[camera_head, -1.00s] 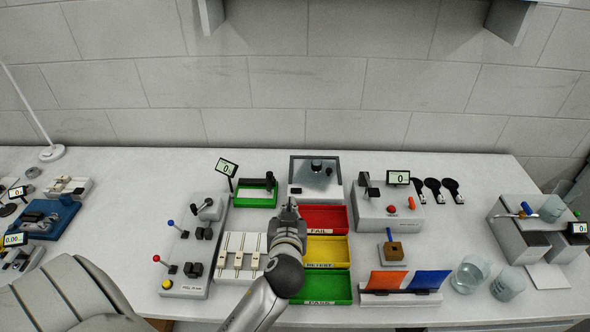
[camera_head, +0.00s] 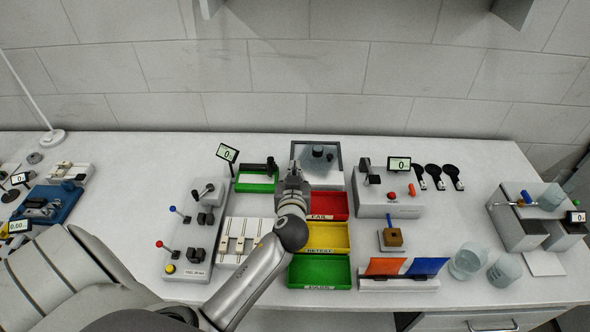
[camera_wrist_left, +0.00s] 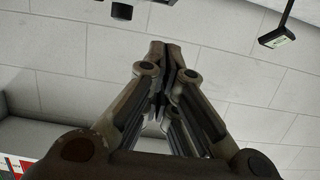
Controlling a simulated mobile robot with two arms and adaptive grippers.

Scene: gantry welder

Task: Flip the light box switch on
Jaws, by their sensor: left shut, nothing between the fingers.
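A grey box with a dark, glassy-looking top (camera_head: 329,154), which I take to be the light box, stands at the back middle of the bench. A round black part (camera_head: 318,151) sits on its top. My left gripper (camera_head: 294,167) is shut and empty at the box's front left in the head view; I cannot tell whether it touches. The gripper covers the box's front left part, and I cannot make out a switch. In the left wrist view the closed fingers (camera_wrist_left: 160,62) point toward the wall. My right gripper is not in view.
Red (camera_head: 328,207), yellow (camera_head: 328,238) and green (camera_head: 320,272) trays lie in front of the box. A lever panel (camera_head: 196,230) stands further left. Bench behind is clear.

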